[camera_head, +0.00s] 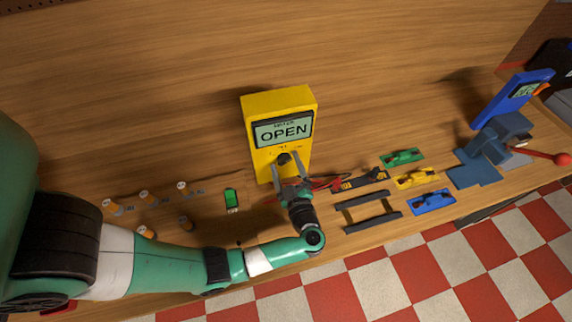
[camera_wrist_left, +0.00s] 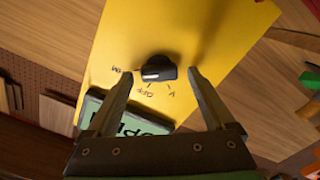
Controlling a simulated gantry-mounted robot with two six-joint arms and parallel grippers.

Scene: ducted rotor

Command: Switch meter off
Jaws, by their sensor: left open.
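The yellow meter (camera_head: 306,100) stands upright on the bench, and its display (camera_head: 284,131) reads OPEN. Its black knob (camera_head: 284,159) sits below the display. In the left wrist view the knob (camera_wrist_left: 158,66) has a white mark on its left side, toward the leftmost label and not straight at the OFF label (camera_wrist_left: 148,93). My left gripper (camera_head: 287,162) is open in front of the meter, with one finger on each side of the knob. Its fingers (camera_wrist_left: 163,76) also show apart in the wrist view; I cannot tell whether they touch the knob. My right gripper is out of view.
Dark rails (camera_head: 362,199) and green, yellow and blue (camera_head: 431,202) parts lie right of the meter.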

